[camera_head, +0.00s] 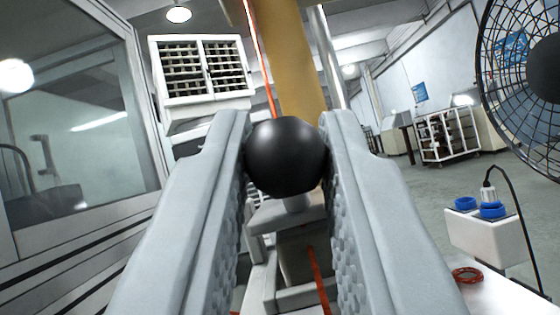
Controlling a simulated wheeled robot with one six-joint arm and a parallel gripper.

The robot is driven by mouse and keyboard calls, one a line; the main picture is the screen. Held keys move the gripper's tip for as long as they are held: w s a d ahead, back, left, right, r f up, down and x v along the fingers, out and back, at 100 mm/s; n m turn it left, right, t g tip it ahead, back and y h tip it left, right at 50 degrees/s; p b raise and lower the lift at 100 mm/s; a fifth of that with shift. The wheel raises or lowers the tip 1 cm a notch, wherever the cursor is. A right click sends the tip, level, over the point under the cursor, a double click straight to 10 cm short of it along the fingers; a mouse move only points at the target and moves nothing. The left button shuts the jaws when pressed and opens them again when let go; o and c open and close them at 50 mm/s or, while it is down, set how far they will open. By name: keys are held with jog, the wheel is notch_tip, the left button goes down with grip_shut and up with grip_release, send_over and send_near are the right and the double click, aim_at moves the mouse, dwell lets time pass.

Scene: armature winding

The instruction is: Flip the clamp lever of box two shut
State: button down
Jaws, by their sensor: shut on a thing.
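My gripper (286,160) fills the middle of the view, its two grey fingers closed on a black ball knob (286,157). The knob sits between the fingertips, touching both. A short grey stem shows just below the knob. I take the knob for the end of the clamp lever; the rest of the lever is mostly hidden behind the knob and fingers. Below, between the fingers, a light grey box-like part (300,296) shows, with an orange-red wire. I cannot tell which box it is.
At right, a white box (487,240) carries blue round sockets and a plug with a black cable. A coil of red wire (467,275) lies by it. A large black fan (530,68) stands at upper right. A glass-panelled wall (70,110) is close on the left. A yellow column rises behind.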

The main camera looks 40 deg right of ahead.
jog(key=c, duration=1.3)
grip_release()
jog(key=shift+d, duration=0.25)
jog(key=shift+v, duration=3.75)
